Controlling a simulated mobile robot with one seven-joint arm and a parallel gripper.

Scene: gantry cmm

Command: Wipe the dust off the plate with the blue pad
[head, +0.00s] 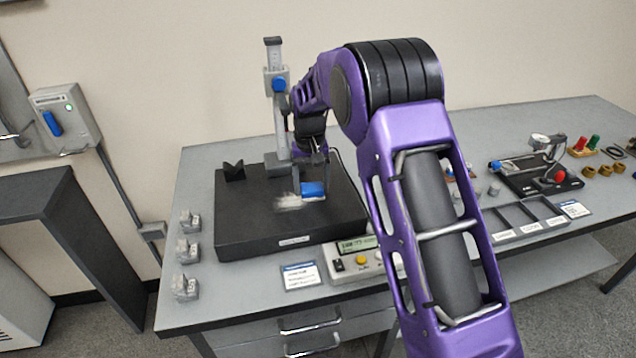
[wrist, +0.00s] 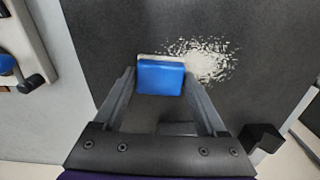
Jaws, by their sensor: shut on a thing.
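The plate (head: 240,222) is a dark, thick slab on the grey table. A patch of pale dust (head: 287,202) lies on its top, and it also shows in the wrist view (wrist: 208,60). My gripper (wrist: 158,88) is shut on the blue pad (wrist: 160,78), one finger on each side. The pad also shows in the head view (head: 313,189), low over the plate beside the dust. In the wrist view the dust spreads to the right of the pad, and a pale strip shows along its far edge. I cannot tell whether the pad touches the plate.
A height gauge (head: 276,100) stands at the back of the plate, and a black V-shaped block (head: 233,171) sits at its back left. A readout box (head: 355,262) is in front. Small grey blocks (head: 187,252) stand on the left. A compartment tray (head: 520,217) lies to the right.

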